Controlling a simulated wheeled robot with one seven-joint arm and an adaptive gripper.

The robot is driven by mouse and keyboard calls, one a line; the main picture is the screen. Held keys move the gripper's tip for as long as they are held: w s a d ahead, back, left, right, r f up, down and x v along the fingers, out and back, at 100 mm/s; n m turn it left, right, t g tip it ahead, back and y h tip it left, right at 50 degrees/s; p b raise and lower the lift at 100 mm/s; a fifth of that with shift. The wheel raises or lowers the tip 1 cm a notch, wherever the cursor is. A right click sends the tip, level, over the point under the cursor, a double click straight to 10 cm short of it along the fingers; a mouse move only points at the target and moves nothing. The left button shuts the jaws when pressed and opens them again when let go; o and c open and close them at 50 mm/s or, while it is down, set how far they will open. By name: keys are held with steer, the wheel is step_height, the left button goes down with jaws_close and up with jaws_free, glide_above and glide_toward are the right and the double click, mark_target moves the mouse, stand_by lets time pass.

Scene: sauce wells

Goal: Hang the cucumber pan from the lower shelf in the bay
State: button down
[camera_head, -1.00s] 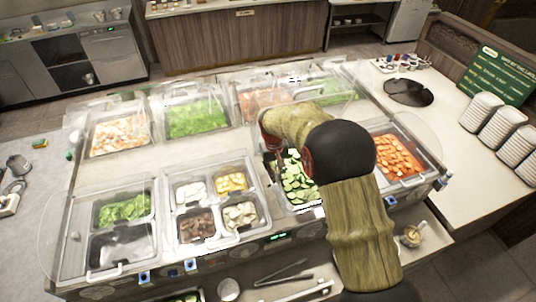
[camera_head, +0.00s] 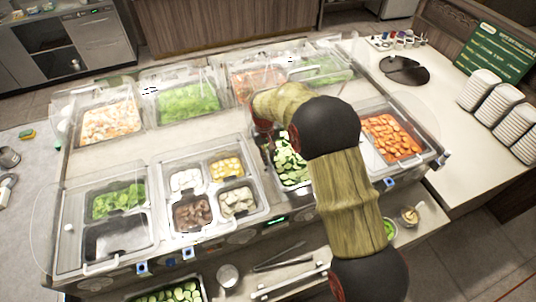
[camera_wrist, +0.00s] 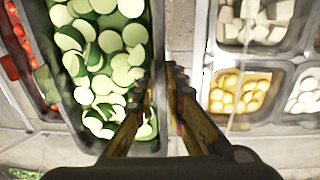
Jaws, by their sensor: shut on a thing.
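A pan of sliced cucumber (camera_head: 290,167) is at the bay in the front row of the counter, partly hidden by my arm. In the wrist view the cucumber pan (camera_wrist: 158,28) shows its near side wall and rim, with slices filling it. My gripper (camera_wrist: 162,78) is shut on that side rim, one finger on each side of the wall. In the head view the gripper is mostly hidden behind my arm. Whether the pan's rim rests fully on the bay's edges cannot be told. Another cucumber pan (camera_head: 168,295) stands on the lower shelf (camera_head: 222,296), cut by the picture's bottom edge.
A carrot pan (camera_head: 392,138) is right of the bay. Left of it is a group of four small pans (camera_head: 207,224), holding corn, mushroom and other pieces. A clear guard (camera_head: 420,120) curves at the right end. Tongs (camera_head: 283,262) lie on the lower shelf.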

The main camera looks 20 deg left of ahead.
steer(key=shift+f+b, duration=2.2)
steer(key=shift+f, duration=1.35)
steer(key=shift+s+d+f+b, duration=0.2)
steer(key=shift+s+f+b, duration=0.1)
steer(key=shift+f, duration=0.3)
steer(key=shift+s+d+f, duration=0.1)
steer(key=shift+s+f, duration=0.1)
steer(key=shift+f, duration=0.1)
steer(key=c, duration=2)
jaws_free()
steer(key=shift+o, duration=1.2)
steer(key=shift+w+f, duration=0.1)
